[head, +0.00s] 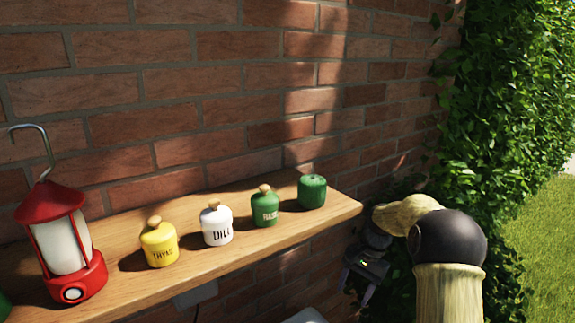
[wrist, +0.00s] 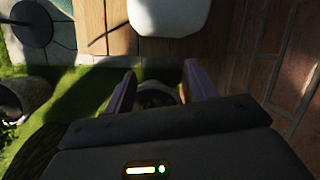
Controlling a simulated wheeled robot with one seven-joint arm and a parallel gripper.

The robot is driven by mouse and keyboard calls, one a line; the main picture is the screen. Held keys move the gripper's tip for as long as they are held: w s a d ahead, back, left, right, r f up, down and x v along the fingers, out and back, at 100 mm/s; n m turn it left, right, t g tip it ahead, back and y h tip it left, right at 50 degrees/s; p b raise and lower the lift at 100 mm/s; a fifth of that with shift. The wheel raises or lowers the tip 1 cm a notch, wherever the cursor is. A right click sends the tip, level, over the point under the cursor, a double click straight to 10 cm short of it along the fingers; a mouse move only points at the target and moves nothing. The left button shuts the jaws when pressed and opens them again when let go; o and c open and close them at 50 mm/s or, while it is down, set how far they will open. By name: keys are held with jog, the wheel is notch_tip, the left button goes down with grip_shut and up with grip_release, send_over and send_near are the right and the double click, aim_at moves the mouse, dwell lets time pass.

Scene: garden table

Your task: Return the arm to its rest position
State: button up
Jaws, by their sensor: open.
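My gripper (head: 352,285) hangs below and to the right of the wooden shelf's right end in the head view, pointing down and apart from the shelf. In the wrist view its two purple-grey fingers (wrist: 160,88) stand apart with nothing held between them. My arm, cream and black, rises at the lower right of the head view.
The wooden shelf (head: 345,208) carries a red lantern (head: 88,272), a yellow jar (head: 159,245), a white jar (head: 216,227), a green jar (head: 265,208) and a plain green pot (head: 312,191). A brick wall (head: 230,70) stands behind. Ivy (head: 510,120) is right of my arm.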

jog(key=s+a+r+n+t+h+p, duration=0.1)
jog(key=s+r+n+t+p, duration=0.1)
jog(key=s, duration=1)
jog(key=s+a+r+n+t+h+p, duration=0.2)
jog(key=s+r+n+p, duration=0.1)
jog(key=s, duration=0.9)
jog(key=r+n, duration=0.1)
jog(key=n, duration=0.1)
jog(key=shift+r+n+t, duration=0.25)
jog(key=shift+n+t, duration=0.05)
jog(key=shift+n, duration=0.1)
jog(key=shift+d, duration=0.1)
jog(key=shift+c, duration=0.3)
